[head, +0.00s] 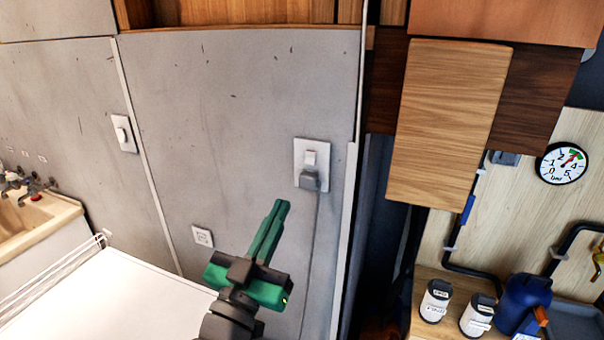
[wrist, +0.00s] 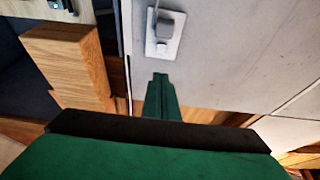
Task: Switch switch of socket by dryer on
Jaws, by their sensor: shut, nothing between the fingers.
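A white socket plate (head: 325,150) is on the grey wall panel in the head view, with a small white rocker switch (head: 310,157) in its upper part. A grey plug (head: 309,180) sits below the switch, with a cord hanging down. The switch's on or off position is too small to tell. My green gripper (head: 281,203) is shut and empty, below and left of the plate in the picture. In the wrist view, the gripper tips (wrist: 160,77) point toward the plate (wrist: 172,49), apart from it in the picture; the plug (wrist: 164,25) also shows there.
A white flat top (head: 110,290) lies at lower left, perhaps the dryer. Another wall switch (head: 123,133) and a low socket (head: 202,236) are on the grey wall. A wooden cabinet (head: 445,125) juts out right of the plate. The wall around the plate is clear.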

